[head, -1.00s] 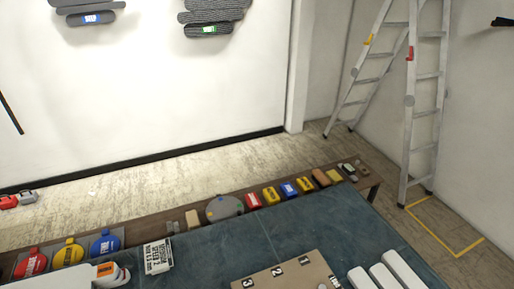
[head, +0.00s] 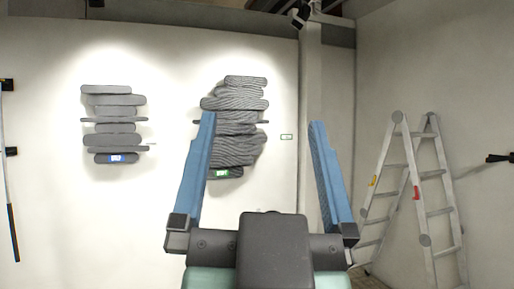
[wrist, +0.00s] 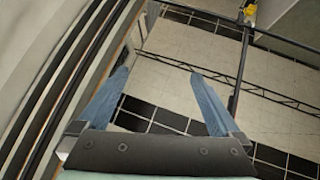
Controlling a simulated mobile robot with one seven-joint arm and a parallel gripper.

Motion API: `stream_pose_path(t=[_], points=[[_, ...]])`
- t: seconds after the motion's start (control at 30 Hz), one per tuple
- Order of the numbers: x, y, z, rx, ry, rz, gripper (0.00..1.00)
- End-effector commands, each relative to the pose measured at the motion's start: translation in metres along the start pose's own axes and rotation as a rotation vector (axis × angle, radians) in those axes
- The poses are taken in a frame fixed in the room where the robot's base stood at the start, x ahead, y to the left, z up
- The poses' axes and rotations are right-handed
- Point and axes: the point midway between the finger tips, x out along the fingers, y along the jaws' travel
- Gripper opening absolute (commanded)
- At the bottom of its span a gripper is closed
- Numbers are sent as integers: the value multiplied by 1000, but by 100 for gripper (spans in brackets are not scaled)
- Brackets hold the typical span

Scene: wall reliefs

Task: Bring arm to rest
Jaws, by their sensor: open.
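My gripper (head: 263,122) is raised in front of the head camera, with its two blue fingers spread wide apart and nothing between them. It also shows in the wrist view (wrist: 158,72), again open and empty. In the head view it appears in front of the white wall, and its left finger overlaps part of the right grey relief (head: 245,95). I cannot tell the distance to the wall. Most of my arm behind the gripper is hidden.
A left grey relief (head: 113,115) hangs on the wall. A stepladder (head: 418,195) stands at the right. The wrist view shows a pale tiled surface with dark tile bands (wrist: 150,118) and thin dark bars (wrist: 240,75). The workbench is out of view.

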Motion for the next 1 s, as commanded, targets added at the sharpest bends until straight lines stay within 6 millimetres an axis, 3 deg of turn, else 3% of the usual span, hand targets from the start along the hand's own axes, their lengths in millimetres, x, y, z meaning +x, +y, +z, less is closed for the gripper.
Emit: stream_pose_path(t=[0.03, 0.1, 0.2, 1.0], points=[[-1, -4, -15, -38, 44, -8, 100], [-2, -7, -26, -76, 80, -13, 100], [-2, -8, -32, -97, 98, -14, 100], [-3, -8, -30, -96, 94, -14, 100]])
